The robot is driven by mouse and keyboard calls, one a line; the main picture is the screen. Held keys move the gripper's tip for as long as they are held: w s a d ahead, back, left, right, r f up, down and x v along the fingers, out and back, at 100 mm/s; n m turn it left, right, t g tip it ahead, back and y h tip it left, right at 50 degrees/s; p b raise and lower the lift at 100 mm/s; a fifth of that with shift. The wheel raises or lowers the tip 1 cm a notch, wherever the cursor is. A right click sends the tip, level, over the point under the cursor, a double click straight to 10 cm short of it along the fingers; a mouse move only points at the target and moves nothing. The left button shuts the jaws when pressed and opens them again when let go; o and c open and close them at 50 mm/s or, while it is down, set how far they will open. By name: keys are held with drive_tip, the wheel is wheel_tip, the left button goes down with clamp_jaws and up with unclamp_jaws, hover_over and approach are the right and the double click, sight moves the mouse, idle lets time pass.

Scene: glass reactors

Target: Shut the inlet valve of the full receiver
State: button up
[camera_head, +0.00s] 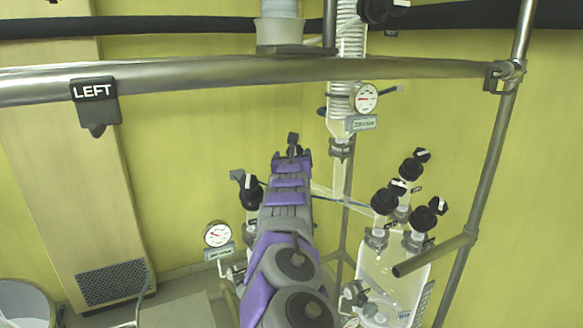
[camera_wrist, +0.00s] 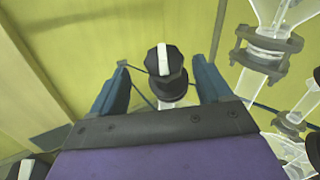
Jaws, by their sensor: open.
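My gripper (camera_head: 291,158) is at the far end of my arm in the head view. In the wrist view its two dark blue fingers (camera_wrist: 162,80) are open, one on each side of a black valve knob (camera_wrist: 166,64) with a white stripe. The stripe runs roughly up and down in that picture. The knob lies between or just beyond the fingertips, and I see no contact. A glass receiver (camera_head: 385,265) stands at the lower right, with several black valve knobs on top. Another black knob (camera_head: 250,192) is left of my arm. My arm hides much of the left-hand glassware, and fill levels are unclear.
A steel rail (camera_head: 200,78) with a "LEFT" sign (camera_head: 95,92) crosses above. A steel post (camera_head: 490,165) and a short pipe end (camera_head: 432,254) stand near the receiver. Gauges (camera_head: 217,234) and clamped glass tubing (camera_wrist: 265,50) flank the arm. The left wall area is free.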

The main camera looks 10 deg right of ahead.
drive_tip(key=s+b, duration=0.3)
drive_tip(key=s+a+b, duration=0.1)
drive_tip(key=s+b, duration=0.2)
drive_tip(key=b, duration=0.1)
drive_tip(key=s+a+b, duration=0.1)
drive_tip(key=s+b, duration=0.2)
drive_tip(key=shift+s, duration=0.25)
drive_tip(key=shift+s+b, duration=0.35)
drive_tip(key=shift+s, duration=0.1)
